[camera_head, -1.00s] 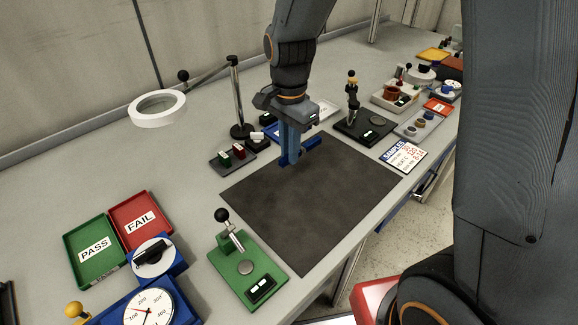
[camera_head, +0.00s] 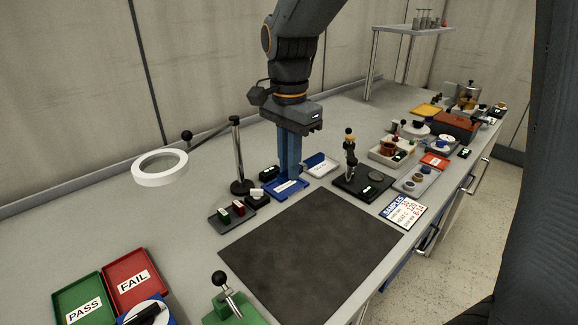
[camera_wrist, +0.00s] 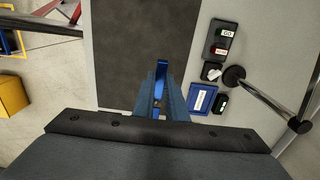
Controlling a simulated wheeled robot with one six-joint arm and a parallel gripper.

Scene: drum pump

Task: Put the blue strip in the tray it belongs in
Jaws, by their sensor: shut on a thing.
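The blue strip (camera_wrist: 161,70) shows in the wrist view between my gripper's fingers, with one end sticking out past them. My gripper (camera_wrist: 158,103) is shut on it. In the head view my gripper (camera_head: 289,175) points down, its blue fingers overlapping the small blue tray (camera_head: 270,190) from this angle. I cannot make out the strip there, nor how high it hangs. The blue tray has a white label and shows in the wrist view (camera_wrist: 193,101) to the right of my fingers. A white tray (camera_head: 309,164) with a blue edge stands right of the blue one in the head view.
The dark mat (camera_head: 310,245) is bare. Black block holders (camera_head: 232,216) stand left of the blue tray, near a magnifier post (camera_head: 238,155). A black fixture (camera_head: 362,187) stands to the right. A red FAIL tray (camera_head: 137,285) and green PASS tray (camera_head: 85,302) are front left.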

